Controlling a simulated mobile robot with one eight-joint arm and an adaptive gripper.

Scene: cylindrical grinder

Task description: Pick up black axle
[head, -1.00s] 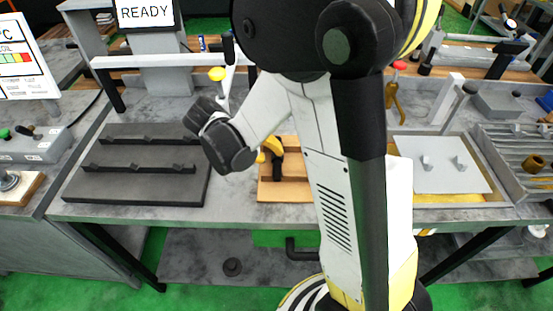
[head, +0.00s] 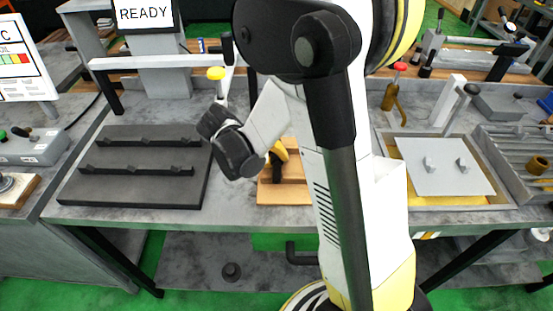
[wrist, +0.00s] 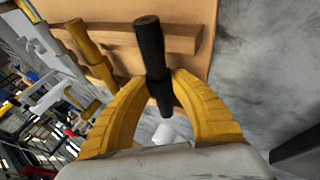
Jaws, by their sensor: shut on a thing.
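The black axle (wrist: 152,55) shows in the wrist view as a short dark cylinder with a thicker grip-like top. My gripper (wrist: 160,82) has yellow fingers, which are shut on the axle from both sides. The axle lies in front of a wooden rack (wrist: 190,38); I cannot tell whether it still touches the rack. In the head view, my gripper (head: 277,154) is over the wooden rack (head: 297,188), partly hidden by my arm.
A yellow-brown axle (wrist: 88,45) stands beside the black one on the rack. A dark tray with ridges (head: 135,165) lies to the left on the bench. A grey plate in a yellow-floored box (head: 445,165) is on the right.

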